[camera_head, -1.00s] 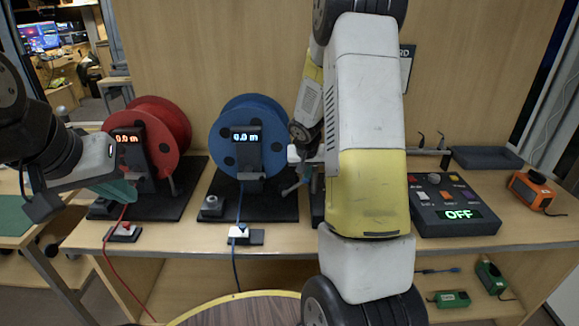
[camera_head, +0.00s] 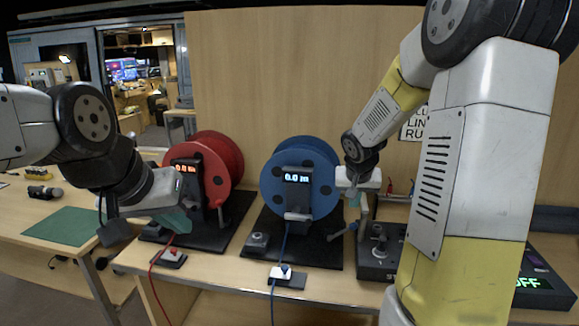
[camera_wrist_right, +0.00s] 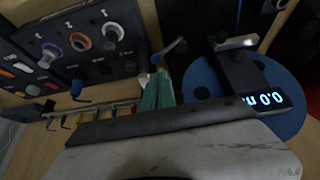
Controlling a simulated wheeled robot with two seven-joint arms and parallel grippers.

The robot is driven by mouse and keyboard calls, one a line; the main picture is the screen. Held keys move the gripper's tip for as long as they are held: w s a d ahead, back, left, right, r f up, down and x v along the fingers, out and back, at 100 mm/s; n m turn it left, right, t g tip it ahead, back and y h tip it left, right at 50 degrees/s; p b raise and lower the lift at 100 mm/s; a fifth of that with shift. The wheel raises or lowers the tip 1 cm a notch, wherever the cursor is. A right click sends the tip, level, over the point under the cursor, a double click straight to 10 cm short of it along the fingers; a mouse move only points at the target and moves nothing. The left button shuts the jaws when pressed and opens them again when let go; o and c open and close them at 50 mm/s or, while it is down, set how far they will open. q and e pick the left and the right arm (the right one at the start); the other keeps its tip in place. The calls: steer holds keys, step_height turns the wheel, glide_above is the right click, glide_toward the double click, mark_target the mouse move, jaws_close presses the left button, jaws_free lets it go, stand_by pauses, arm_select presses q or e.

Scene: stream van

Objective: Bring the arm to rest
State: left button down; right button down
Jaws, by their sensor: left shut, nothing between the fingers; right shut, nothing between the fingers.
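My right arm crosses the right of the head view, with its elbow high and its forearm reaching down to the right gripper (camera_head: 355,200). That gripper is shut and empty, just right of the blue cable reel (camera_head: 326,166). In the right wrist view its teal fingers (camera_wrist_right: 158,92) are together, between the control panel (camera_wrist_right: 85,45) and the blue reel (camera_wrist_right: 292,125). My left arm comes in from the left. The left gripper (camera_head: 176,219) is shut and empty, in front of the red cable reel (camera_head: 228,158); its fingers partly overlap the reel's stand.
Both reel displays read 0.0 m. A red cable (camera_head: 152,285) and a blue cable (camera_head: 272,300) hang over the bench's front edge. A dark control box (camera_head: 378,262) stands right of the blue reel. A green mat (camera_head: 62,226) lies on the left table. My right arm hides much of the right bench.

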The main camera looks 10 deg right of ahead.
steer(key=s+a+r+n+y, duration=0.1)
steer(key=s+a+r, duration=0.2)
steer(key=s, duration=0.5)
steer(key=s+a+r+n+y, duration=0.1)
steer(key=s+a+r, duration=0.3)
steer(key=s, duration=0.4)
steer(key=s+a+r+n+t+y, duration=0.1)
steer(key=s+a+r, duration=0.3)
steer(key=s, duration=0.4)
steer(key=shift+s+r+n+y, duration=0.25)
steer(key=shift+r+n+y, duration=0.2)
steer(key=shift+r, duration=0.45)
